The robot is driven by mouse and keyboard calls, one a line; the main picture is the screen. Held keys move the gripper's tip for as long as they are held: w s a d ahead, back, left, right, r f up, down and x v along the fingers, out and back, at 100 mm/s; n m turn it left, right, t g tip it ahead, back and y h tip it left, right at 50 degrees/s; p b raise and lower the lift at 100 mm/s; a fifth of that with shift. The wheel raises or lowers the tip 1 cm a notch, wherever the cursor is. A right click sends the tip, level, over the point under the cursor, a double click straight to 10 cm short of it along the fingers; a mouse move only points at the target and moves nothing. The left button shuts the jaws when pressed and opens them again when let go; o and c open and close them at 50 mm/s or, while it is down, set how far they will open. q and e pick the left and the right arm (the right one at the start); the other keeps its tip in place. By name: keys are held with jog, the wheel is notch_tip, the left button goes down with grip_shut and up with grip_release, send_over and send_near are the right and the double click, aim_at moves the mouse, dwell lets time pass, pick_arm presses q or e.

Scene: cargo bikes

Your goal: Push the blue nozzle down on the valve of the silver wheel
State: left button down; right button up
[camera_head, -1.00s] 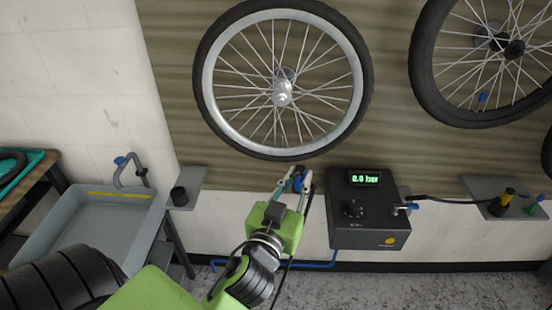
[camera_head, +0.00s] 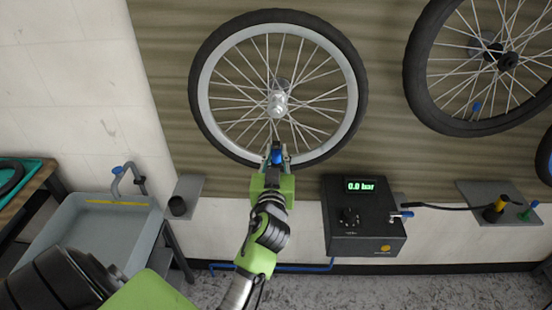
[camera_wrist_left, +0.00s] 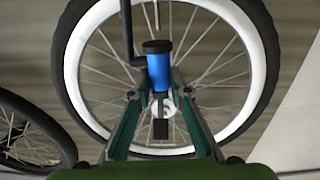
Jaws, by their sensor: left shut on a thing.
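The silver wheel (camera_head: 278,104) with its black tyre hangs on the striped wall in the head view; its bright rim (camera_wrist_left: 72,58) also shows in the left wrist view. My left gripper (camera_head: 277,158) is at the lower part of this wheel, shut on the blue nozzle (camera_wrist_left: 160,74). The nozzle has a black end and a black hose beside it; it also shows between the fingers in the head view (camera_head: 277,154). I cannot make out the valve; the gripper and nozzle cover the lower rim. Whether the nozzle touches the valve cannot be told. My right gripper is not in view.
A black pump box (camera_head: 364,222) reading 0.0 bar sits below right of the wheel. A grey shelf (camera_head: 470,190) holds yellow and green nozzles. A second wheel (camera_head: 420,75) hangs at the upper right. A grey basin (camera_head: 85,240) stands at the left.

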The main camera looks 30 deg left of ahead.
pick_arm(q)
jog(key=shift+x, duration=0.85)
jog(key=x, duration=0.3)
jog(key=shift+w+a, duration=0.15)
jog(key=shift+w, duration=0.1)
jog(key=b+x, duration=0.1)
jog(key=x, duration=0.2)
jog(key=shift+r, duration=0.15)
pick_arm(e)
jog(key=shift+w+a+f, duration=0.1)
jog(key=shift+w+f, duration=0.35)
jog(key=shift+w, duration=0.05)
pick_arm(q)
jog(key=shift+s, duration=0.1)
jog(key=shift+f+b, duration=0.6)
jog(key=shift+b, duration=0.15)
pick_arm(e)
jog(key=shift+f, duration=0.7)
pick_arm(q)
jog(key=c, duration=1.8)
grip_release()
